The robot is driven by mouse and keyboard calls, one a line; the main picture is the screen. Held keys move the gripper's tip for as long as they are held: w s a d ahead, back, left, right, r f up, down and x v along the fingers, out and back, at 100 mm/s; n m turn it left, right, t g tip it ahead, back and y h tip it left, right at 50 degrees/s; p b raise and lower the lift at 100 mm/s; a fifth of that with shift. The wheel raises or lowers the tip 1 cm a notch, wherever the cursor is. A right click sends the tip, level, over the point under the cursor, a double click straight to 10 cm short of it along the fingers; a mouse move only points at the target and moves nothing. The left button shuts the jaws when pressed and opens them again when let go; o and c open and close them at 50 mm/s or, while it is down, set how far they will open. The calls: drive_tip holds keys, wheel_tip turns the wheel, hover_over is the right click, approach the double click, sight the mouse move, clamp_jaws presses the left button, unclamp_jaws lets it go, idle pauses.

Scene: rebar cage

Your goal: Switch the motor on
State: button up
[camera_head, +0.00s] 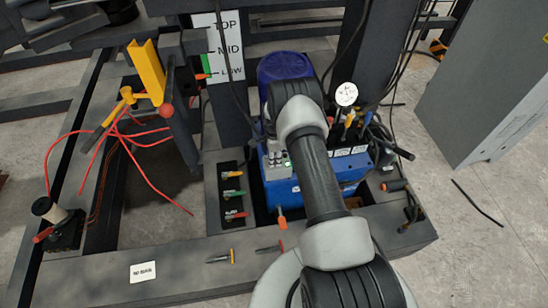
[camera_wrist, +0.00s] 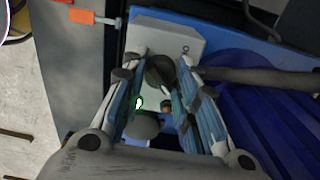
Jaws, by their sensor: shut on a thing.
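The blue motor (camera_head: 285,66) stands behind my arm in the head view. Its ribbed blue housing (camera_wrist: 265,110) fills the right of the wrist view. A light grey control box (camera_head: 276,158) with small buttons and a green light sits below the motor. In the wrist view this box (camera_wrist: 190,38) carries a dark round switch knob (camera_wrist: 158,70), with an "O" mark at its upper right and a lit green spot at its lower left. My gripper (camera_wrist: 161,62) is shut on the knob, one finger on each side.
A blue tank (camera_head: 283,192) lies under the box. A pressure gauge (camera_head: 346,94), levers and hoses stand to the right. A valve block (camera_head: 232,190) with coloured handles is at left. A grey cabinet (camera_head: 490,90) stands at far right, with open floor before it.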

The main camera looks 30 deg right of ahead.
idle(0.3)
drive_tip(key=o, duration=1.1)
drive_tip(key=shift+r, duration=0.1)
wheel_tip(320, 180, up, 12)
drive_tip(key=shift+f, duration=0.1)
